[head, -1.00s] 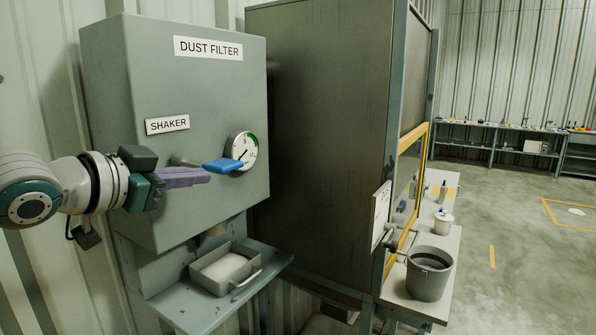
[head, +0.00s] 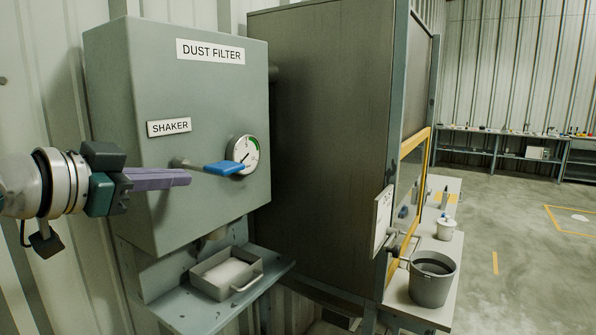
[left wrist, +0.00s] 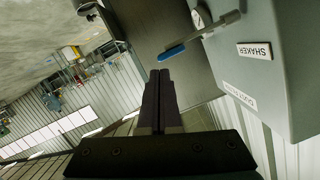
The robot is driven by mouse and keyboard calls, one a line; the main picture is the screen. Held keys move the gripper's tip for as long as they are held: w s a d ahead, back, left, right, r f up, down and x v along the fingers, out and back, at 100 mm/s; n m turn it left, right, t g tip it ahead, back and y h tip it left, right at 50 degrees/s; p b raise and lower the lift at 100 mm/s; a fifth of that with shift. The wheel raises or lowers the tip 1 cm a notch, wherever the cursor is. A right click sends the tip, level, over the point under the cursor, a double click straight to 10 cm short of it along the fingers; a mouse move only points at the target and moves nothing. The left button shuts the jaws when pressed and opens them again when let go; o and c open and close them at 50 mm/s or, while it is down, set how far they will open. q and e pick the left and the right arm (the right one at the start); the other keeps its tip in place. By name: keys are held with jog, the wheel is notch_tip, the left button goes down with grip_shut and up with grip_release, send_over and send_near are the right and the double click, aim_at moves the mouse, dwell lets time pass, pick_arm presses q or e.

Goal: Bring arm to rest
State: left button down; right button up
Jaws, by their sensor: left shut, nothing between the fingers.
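My left gripper (head: 188,178) comes in from the left in the head view, in front of the grey dust filter box (head: 225,105). Its purple fingers are shut with nothing between them. The fingertips are left of the blue-handled shaker lever (head: 224,168) and apart from it. In the left wrist view the closed fingers (left wrist: 159,75) point up the picture, and the blue handle (left wrist: 171,53) shows beyond their tips. My right gripper is in neither view.
A round gauge (head: 243,154) sits behind the lever. Below the box, a tray of pale powder (head: 213,281) stands on a shelf. To the right are a large dark cabinet (head: 325,150) and a bench with a grey bucket (head: 431,290) and a white tub (head: 447,230). Open floor lies further right.

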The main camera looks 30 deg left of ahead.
pick_arm(q)
jog(key=s+d+f+n+g, duration=0.1)
jog(key=s+d+f+g, duration=0.25)
jog(key=f, duration=0.35)
jog(key=s+d+f+g, duration=0.2)
jog(key=s+d+f, duration=0.3)
jog(key=f, duration=0.1)
jog(key=s+d+f+n+g, duration=0.1)
jog(key=s+d+f+g, duration=0.15)
jog(key=s+d, duration=0.35)
jog(key=s+d+f+g, duration=0.2)
jog(key=s+d+g, duration=0.2)
jog(key=s, duration=0.4)
notch_tip(320, 180, up, 13)
jog(key=p, duration=1.2)
